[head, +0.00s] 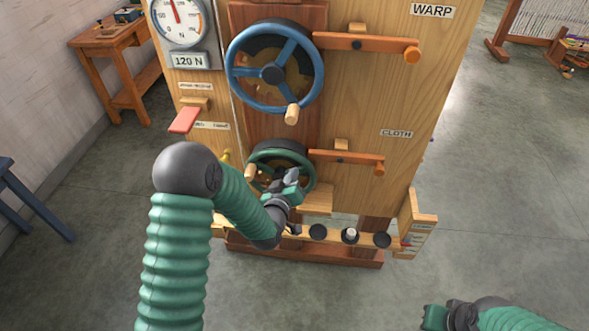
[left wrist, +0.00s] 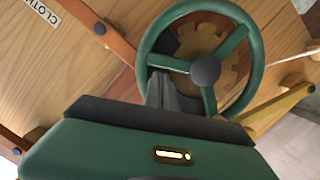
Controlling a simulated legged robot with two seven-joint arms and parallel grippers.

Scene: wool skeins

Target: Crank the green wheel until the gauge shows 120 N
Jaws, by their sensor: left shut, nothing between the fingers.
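The green wheel (head: 259,157) is low on the wooden loom panel, marked CLOTH, with a pale wooden knob (head: 251,172) at its left rim. The round gauge (head: 178,20) is at the top left, cut by the frame edge; its needle points nearly straight up. A plate reading 120 N (head: 189,61) is below it. My left gripper (head: 293,180) is at the wheel's lower right, shut and empty. In the left wrist view its fingers (left wrist: 162,85) overlap the green wheel (left wrist: 254,70) near a spoke; I cannot tell if they touch. My right gripper (head: 440,316) is low right, its jaws unclear.
A larger blue wheel (head: 233,85) is above, marked WARP. Orange levers (head: 365,42) and (head: 350,158) lie right of the wheels. A red paddle (head: 185,119) sticks out at the left. A rail (head: 335,235) with dark round pieces runs below. Open floor (head: 500,190) lies to the right.

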